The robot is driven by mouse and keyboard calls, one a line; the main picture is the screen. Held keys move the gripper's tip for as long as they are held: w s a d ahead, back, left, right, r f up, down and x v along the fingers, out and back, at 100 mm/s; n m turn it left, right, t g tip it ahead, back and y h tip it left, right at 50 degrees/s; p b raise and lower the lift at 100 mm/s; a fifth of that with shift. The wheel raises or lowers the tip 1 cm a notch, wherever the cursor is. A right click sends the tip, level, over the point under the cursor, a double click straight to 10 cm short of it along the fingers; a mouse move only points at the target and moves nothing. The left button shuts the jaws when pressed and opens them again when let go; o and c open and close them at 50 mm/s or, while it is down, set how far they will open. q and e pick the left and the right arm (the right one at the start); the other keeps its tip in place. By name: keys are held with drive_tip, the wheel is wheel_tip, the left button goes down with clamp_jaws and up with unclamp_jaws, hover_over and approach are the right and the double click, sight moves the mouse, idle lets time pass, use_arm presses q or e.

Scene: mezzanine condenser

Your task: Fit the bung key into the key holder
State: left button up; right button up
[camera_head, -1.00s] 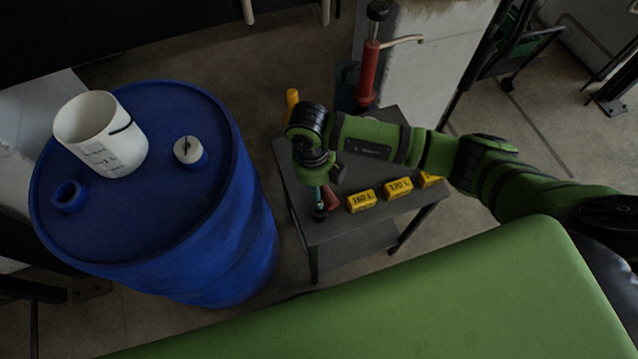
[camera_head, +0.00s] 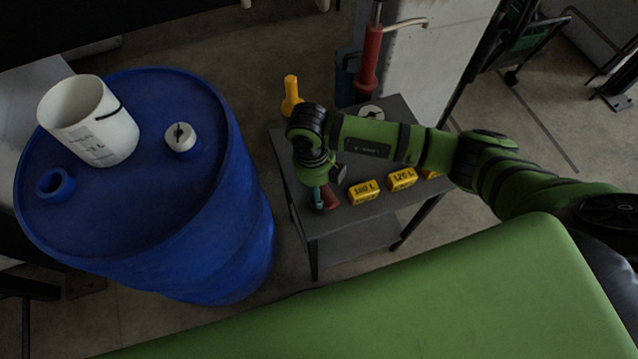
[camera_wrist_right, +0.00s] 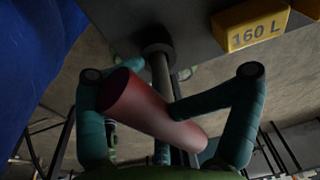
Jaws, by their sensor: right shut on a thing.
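My right gripper (camera_head: 324,198) points down over the left front part of the grey side table. In the right wrist view its teal fingers (camera_wrist_right: 172,100) are shut on the red bar of the bung key (camera_wrist_right: 150,108). A bit of the red bar (camera_head: 332,199) also shows beside the gripper in the head view. A grey shaft (camera_wrist_right: 161,72) runs from behind the bar to a dark round piece (camera_wrist_right: 157,48) at the table's edge. I cannot tell whether this piece is the key's end or the key holder. My left gripper is not in view.
A blue drum (camera_head: 125,215) stands left of the table (camera_head: 350,225), bearing a white open cylinder (camera_head: 105,140) and a white-topped bung (camera_head: 180,137). Yellow blocks (camera_head: 364,192) lie right of the gripper. A red pump (camera_head: 369,60) and yellow piece (camera_head: 291,95) are behind.

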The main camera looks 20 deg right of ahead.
drive_tip(key=o, duration=1.9)
drive_tip(key=shift+o, duration=0.2)
drive_tip(key=r, duration=0.8)
drive_tip(key=w+a+r, duration=0.1)
drive_tip(key=r, duration=0.3)
